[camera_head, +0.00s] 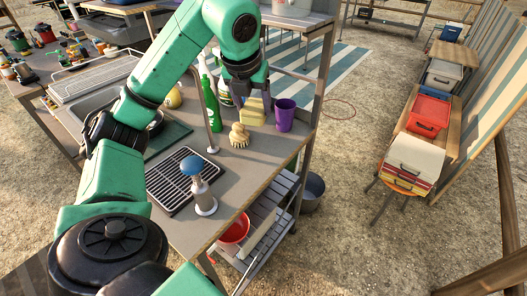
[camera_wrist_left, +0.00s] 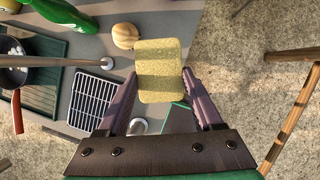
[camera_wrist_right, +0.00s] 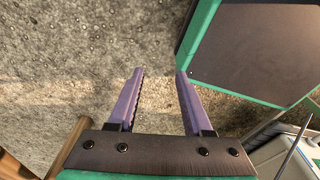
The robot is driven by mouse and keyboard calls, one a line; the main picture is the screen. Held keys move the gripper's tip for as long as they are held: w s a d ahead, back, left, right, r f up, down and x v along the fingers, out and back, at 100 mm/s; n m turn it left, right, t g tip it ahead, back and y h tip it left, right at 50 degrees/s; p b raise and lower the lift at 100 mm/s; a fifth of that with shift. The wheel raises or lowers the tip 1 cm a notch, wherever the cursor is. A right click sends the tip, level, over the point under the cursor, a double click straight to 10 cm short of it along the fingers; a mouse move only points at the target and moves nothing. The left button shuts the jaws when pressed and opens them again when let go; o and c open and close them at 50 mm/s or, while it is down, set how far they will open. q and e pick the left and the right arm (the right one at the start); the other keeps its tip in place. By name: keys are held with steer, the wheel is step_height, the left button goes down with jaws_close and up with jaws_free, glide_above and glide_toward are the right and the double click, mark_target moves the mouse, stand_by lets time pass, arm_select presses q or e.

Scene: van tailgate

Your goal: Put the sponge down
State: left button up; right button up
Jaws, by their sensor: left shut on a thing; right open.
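A yellow sponge (camera_head: 256,109) shows below my left gripper (camera_head: 250,90), in front of the wooden shelf post and beside the purple cup. In the left wrist view the sponge (camera_wrist_left: 158,75) stands out between the two purple fingers of my left gripper (camera_wrist_left: 165,85), which is shut on it. I cannot tell whether the sponge touches the grey counter (camera_head: 185,225). My right gripper (camera_wrist_right: 160,72) is open and empty over ground in the right wrist view; it is not visible in the head view.
Near the sponge stand a purple cup (camera_head: 285,115), a green bottle (camera_head: 209,102) and a wooden brush (camera_head: 239,135). A black drain rack (camera_head: 172,183) and a blue-topped dish brush (camera_head: 193,170) are nearer. A bare strip of counter lies right of the rack.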

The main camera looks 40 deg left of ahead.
arm_select(q)
steer(key=f+b, duration=0.1)
steer(key=f, duration=0.5)
steer(key=f+b, duration=0.2)
steer(key=f, duration=0.4)
steer(key=s+f+b, duration=0.1)
steer(key=f, duration=0.5)
steer(key=shift+b, duration=0.4)
steer(key=o, duration=1.2)
arm_select(e)
step_height(320, 180, down, 6)
steer(key=s, duration=0.2)
steer(key=shift+s+f, duration=0.25)
steer(key=shift+s, duration=0.1)
arm_select(q)
steer(key=p+v, duration=0.2)
steer(key=v, duration=1)
arm_select(e)
step_height(320, 180, up, 2)
steer(key=shift+r, duration=0.15)
